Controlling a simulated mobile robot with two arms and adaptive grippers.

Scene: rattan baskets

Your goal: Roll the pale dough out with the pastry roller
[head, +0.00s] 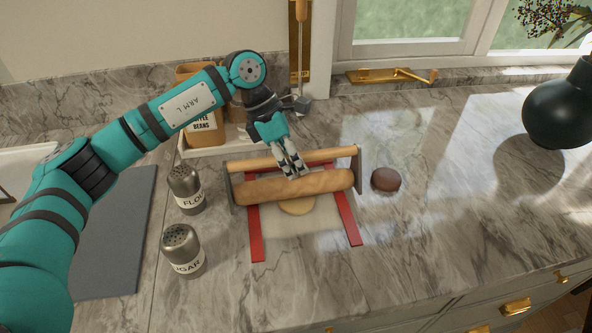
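The pale dough (297,206) is a small disc on a light mat with red side strips (257,235). Its back part is hidden under a golden-brown, loaf-like cylinder (263,191). The pastry roller seems to be the frame with a wooden rod (327,155) and two grey end plates (229,190); the cylinder lies between the plates, and I cannot tell whether it is its drum. My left gripper (293,172) points down at the rod's middle, its fingertips over the rod and cylinder. Whether it grips is unclear. My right gripper is not in view.
A dark brown disc (385,180) lies right of the roller. Flour (186,190) and sugar (183,251) shakers stand at left, beside a grey mat (118,235). A coffee beans container (203,130) stands behind. A dark vase (560,112) stands far right. The right counter is clear.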

